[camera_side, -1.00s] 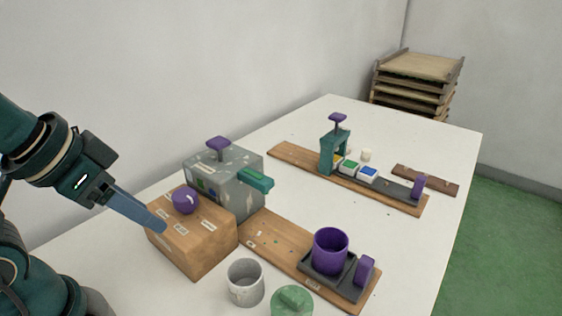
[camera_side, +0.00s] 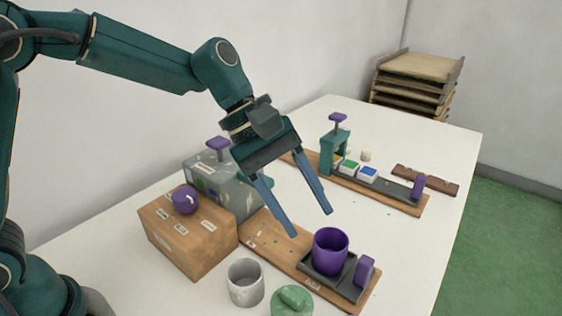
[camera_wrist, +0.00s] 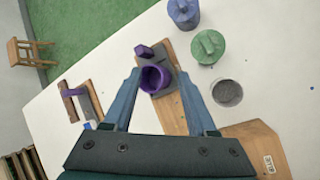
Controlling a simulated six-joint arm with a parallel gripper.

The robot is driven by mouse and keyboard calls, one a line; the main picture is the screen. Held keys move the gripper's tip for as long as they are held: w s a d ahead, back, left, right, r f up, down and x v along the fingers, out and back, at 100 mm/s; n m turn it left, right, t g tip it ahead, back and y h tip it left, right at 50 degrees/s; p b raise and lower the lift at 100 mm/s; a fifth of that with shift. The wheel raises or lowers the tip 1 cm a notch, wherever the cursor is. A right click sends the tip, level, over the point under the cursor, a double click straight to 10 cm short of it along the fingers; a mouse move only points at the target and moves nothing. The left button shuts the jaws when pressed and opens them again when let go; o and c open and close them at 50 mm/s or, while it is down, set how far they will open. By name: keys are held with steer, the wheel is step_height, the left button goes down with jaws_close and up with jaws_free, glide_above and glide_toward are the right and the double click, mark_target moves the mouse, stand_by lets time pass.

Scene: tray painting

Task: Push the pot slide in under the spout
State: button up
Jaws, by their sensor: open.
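The pot slide (camera_side: 311,269) is a dark grey tray on a wooden board, with an upright purple handle (camera_side: 364,271) at its outer end. A purple pot (camera_side: 331,251) stands upright in it; the pot also shows in the wrist view (camera_wrist: 155,79). The slide is at the board's near right end, apart from the grey speckled dispenser (camera_side: 230,203) at the other end. My gripper (camera_side: 311,225) is open and empty above the board, up and left of the pot. In the wrist view the pot lies between the fingers' lines.
A wooden box (camera_side: 190,240) with a purple knob stands left of the dispenser. A grey cup (camera_side: 245,283) and a green lidded jar (camera_side: 292,301) stand near the board's front side. A second board with a teal stand (camera_side: 333,153) and small paint blocks lies behind.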

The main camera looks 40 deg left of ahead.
mark_target(371, 269)
steer(key=w+d+f+n+h, duration=0.1)
steer(key=d+f+n, duration=0.1)
steer(key=w+d+f+n+g, duration=0.1)
steer(key=w+d+f+n, duration=0.1)
steer(key=d+f, duration=0.1)
steer(key=w+d+f+n+h, duration=0.1)
steer(key=w+d+f+n, duration=0.1)
steer(key=f, duration=0.1)
steer(key=shift+w+d+f+n+h, duration=0.1)
steer(key=shift+d+f+n+h, duration=0.2)
steer(key=shift+n, duration=0.1)
steer(key=shift+x, duration=2.45)
jaws_close()
